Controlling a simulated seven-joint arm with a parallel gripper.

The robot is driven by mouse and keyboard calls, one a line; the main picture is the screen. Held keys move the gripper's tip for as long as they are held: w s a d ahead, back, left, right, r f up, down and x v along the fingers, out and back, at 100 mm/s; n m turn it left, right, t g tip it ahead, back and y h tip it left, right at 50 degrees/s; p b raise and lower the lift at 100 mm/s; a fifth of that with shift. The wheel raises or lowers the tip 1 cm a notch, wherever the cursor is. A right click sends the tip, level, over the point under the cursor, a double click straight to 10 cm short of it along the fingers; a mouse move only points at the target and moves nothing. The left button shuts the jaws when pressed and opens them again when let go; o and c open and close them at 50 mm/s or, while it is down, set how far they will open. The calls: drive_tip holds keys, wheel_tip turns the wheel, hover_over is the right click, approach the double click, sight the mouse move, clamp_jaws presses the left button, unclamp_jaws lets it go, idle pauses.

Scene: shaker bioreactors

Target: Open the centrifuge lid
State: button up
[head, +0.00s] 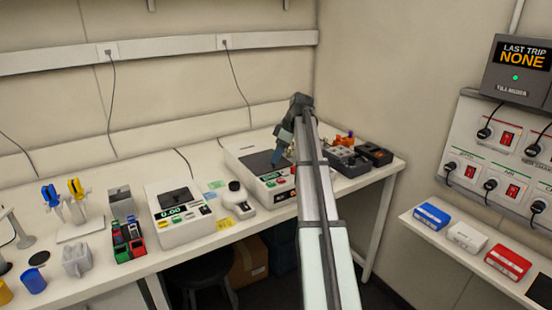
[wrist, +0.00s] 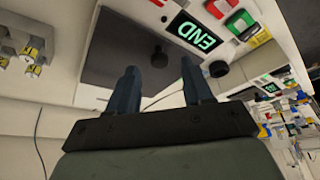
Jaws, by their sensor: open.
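The centrifuge (head: 247,151) is the white bench machine at the back right, with a dark lid (head: 256,163) lying flat and closed on its top. In the wrist view the lid (wrist: 115,45) is a dark glossy panel with a black knob (wrist: 160,56) near its edge, beside a lit display (wrist: 195,31) reading END. My gripper (head: 277,160) is over the lid's right part, fingers pointing down. In the wrist view my gripper (wrist: 158,68) is open, and the knob appears between and beyond the fingertips. I see no contact with it.
A second white machine (head: 182,215) with a dark top and green display stands to the left on the bench. A small white device (head: 239,196) stands between them. Dark boxes (head: 347,161) sit to the right. Coloured boxes (head: 432,216) are on the right shelf.

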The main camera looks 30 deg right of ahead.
drive_tip(key=shift+x, duration=1.05)
clamp_jaws()
